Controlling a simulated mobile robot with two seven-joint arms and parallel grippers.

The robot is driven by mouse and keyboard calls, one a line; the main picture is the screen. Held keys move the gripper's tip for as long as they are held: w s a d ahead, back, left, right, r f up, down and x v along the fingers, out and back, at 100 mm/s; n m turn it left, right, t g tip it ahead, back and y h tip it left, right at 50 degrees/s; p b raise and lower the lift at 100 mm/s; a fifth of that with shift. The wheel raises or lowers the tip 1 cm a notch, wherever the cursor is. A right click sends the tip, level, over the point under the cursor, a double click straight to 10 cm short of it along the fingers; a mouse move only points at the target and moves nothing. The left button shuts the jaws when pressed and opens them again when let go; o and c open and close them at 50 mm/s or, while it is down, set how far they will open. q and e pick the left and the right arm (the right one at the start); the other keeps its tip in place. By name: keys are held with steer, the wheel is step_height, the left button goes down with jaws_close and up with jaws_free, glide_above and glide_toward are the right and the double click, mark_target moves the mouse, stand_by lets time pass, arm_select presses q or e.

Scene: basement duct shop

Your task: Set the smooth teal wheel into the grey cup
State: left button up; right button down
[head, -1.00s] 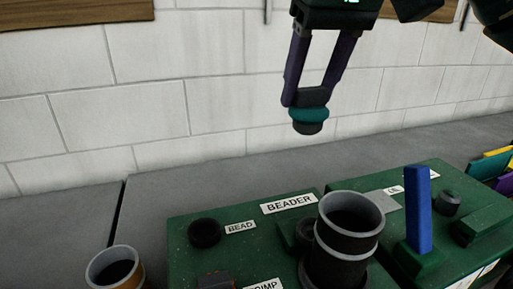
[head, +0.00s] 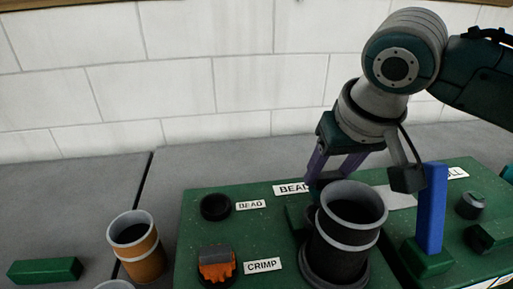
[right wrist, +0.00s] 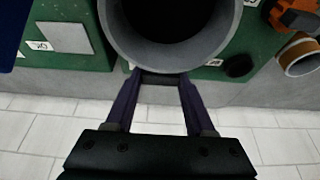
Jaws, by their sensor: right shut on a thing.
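My right gripper (head: 318,186) reaches down behind a standing grey duct collar (head: 352,200) on the green bench unit. In the right wrist view its fingers (right wrist: 163,80) end at the collar's rim, which hides what they hold. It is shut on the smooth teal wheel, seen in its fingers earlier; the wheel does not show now. Part of the unit behind the collar is hidden. My left gripper is not in view.
The collar and an upright blue lever (head: 432,208) stand close to my right arm. An orange ribbed wheel (head: 216,270) sits by the CRIMP label. A copper-coloured tube (head: 140,248) and a green block (head: 45,270) are on the grey bench at left.

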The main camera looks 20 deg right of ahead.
steer(key=shift+f, duration=2.2)
steer(key=shift+f, duration=0.15)
steer(key=shift+c, duration=1.3)
jaws_free()
steer(key=shift+r, duration=0.3)
steer(key=p+v, duration=0.1)
steer(key=v, duration=0.9)
steer(key=shift+s+r, duration=0.2)
steer(key=shift+r, duration=0.05)
steer(key=shift+s+r, duration=0.25)
steer(key=shift+r, duration=0.3)
